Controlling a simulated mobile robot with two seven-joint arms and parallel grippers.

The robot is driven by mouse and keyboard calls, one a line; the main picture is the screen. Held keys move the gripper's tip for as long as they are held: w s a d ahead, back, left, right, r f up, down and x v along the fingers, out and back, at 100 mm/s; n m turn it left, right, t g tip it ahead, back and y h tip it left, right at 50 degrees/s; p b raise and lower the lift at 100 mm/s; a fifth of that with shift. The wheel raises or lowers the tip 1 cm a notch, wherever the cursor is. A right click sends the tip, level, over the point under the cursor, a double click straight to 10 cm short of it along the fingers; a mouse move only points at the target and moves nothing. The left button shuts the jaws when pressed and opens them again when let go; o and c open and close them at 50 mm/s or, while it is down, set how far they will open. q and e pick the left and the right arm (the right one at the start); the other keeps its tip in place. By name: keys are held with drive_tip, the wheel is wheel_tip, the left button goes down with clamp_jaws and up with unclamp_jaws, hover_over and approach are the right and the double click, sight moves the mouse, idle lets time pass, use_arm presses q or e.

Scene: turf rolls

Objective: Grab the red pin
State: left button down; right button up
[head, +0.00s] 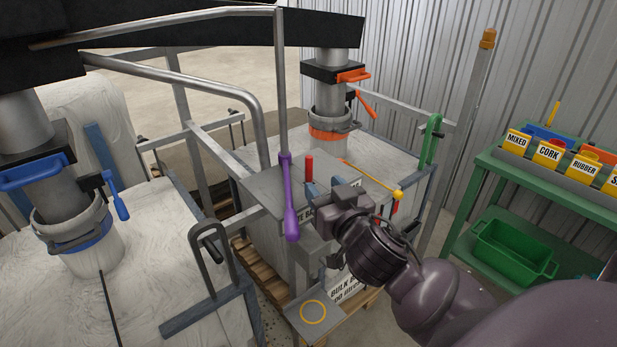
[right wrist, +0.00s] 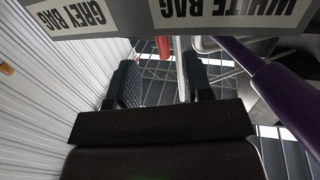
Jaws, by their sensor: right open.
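The red pin (head: 309,168) stands upright on a grey metal plate (head: 262,188) in the middle of the head view. My right gripper (head: 323,186) is open and empty, just to the right of and slightly below the pin in the picture. In the right wrist view the pin (right wrist: 163,46) shows as a short red piece beyond the open fingers (right wrist: 160,75), in the gap between them and nearer the left one. The pin and fingers look apart. A label board hides part of the pin there. My left gripper is not in view.
A purple-handled lever (head: 289,200) hangs close to the left of the pin. A yellow-tipped rod (head: 397,194) lies to the right of my gripper. Label boards (right wrist: 230,14) cross the top of the wrist view. A green shelf (head: 484,200) with labelled bins stands at the right.

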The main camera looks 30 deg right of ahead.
sight(311, 174)
drive_tip(key=shift+w+d+f+p, duration=0.1)
drive_tip(key=shift+w+d+p, duration=0.15)
drive_tip(key=shift+w, duration=1.3)
drive_tip(key=shift+w+d+f+p, duration=0.1)
drive_tip(key=shift+w+d, duration=0.15)
drive_tip(key=shift+w, duration=1.3)
clamp_jaws()
